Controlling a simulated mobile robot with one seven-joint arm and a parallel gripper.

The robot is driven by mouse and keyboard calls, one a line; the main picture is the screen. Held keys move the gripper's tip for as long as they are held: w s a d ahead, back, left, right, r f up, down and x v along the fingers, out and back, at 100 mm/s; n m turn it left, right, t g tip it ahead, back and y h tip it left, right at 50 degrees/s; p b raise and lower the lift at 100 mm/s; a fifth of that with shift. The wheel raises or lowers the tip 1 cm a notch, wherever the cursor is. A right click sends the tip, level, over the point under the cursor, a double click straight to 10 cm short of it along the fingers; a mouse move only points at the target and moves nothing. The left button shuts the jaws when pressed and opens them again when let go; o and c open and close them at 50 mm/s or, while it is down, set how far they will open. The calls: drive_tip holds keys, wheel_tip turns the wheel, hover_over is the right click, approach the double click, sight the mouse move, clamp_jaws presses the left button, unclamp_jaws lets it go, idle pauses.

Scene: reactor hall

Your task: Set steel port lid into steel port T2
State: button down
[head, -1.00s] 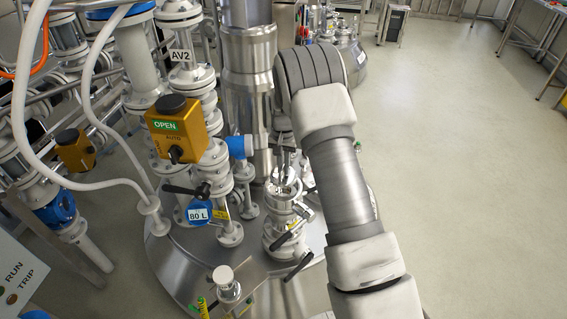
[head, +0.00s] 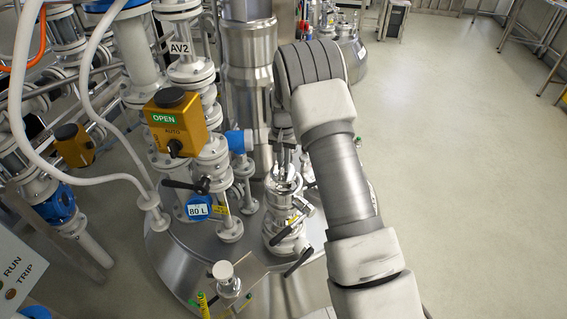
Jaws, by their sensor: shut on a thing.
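My gripper (head: 286,158) points down at the centre of the head view, under my bent arm. It is shut on a small steel piece, apparently the steel port lid, which is mostly hidden by the fingers. Directly below is a shiny round steel port (head: 283,187) on top of a short flanged nozzle; no label reading T2 is legible on it. The fingertips are at the port's mouth. I cannot tell whether the lid touches the rim or sits in it.
The nozzle stands on a domed steel vessel top (head: 178,262). A dark-handled valve (head: 282,235) juts out below the port. Open floor (head: 450,130) lies right.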

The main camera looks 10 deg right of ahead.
sight(284, 172)
drive_tip(key=shift+f, duration=0.15)
drive_tip(key=shift+f+b, duration=1.4)
drive_tip(key=shift+f, duration=0.3)
drive_tip(key=shift+f+b, duration=0.55)
drive_tip(key=shift+b, duration=0.05)
idle(1.6)
drive_tip(key=c, duration=0.9)
unclamp_jaws()
wheel_tip(284, 172, up, 17)
drive_tip(key=shift+r+p, duration=0.2)
drive_tip(key=shift+p, duration=0.15)
